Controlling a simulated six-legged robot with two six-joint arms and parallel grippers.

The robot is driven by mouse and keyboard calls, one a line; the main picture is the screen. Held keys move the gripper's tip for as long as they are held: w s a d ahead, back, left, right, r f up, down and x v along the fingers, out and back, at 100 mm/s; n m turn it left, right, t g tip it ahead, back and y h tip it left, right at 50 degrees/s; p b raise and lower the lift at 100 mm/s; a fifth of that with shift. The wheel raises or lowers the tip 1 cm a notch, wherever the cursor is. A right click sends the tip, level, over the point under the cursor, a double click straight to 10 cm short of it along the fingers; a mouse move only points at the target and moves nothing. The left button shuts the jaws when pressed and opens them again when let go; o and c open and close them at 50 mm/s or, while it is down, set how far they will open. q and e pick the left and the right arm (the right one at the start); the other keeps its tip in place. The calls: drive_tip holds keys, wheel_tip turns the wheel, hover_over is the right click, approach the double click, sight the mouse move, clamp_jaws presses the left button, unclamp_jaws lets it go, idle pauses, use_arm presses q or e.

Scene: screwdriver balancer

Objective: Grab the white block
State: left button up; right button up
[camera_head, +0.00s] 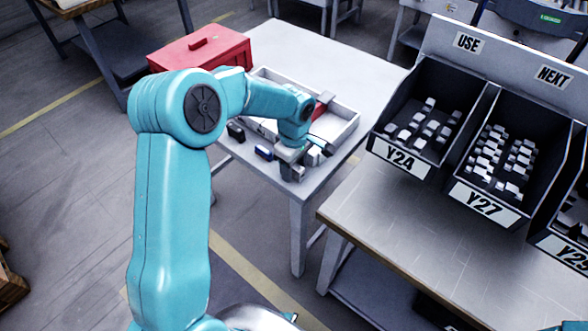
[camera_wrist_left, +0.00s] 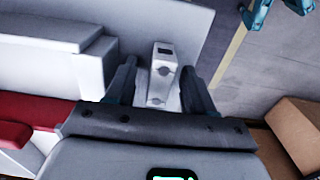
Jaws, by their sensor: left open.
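In the left wrist view a small white block (camera_wrist_left: 164,72) with a dark slot on its top end and round grey marks stands between the two fingers of my left gripper (camera_wrist_left: 160,88). The fingers are apart, with a visible gap on each side of the block. In the head view my left gripper (camera_head: 291,168) is low over the near corner of the white table (camera_head: 300,186). A whitish piece (camera_head: 315,157) shows just right of it; I cannot tell whether this is the same block. My right gripper is in neither view.
A white tray (camera_head: 346,128) with red inside lies behind the gripper, and a red toolbox (camera_head: 200,52) stands behind left. Labelled bins (camera_head: 402,165) stand on the right bench.

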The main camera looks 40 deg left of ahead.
use_arm(q)
clamp_jaws()
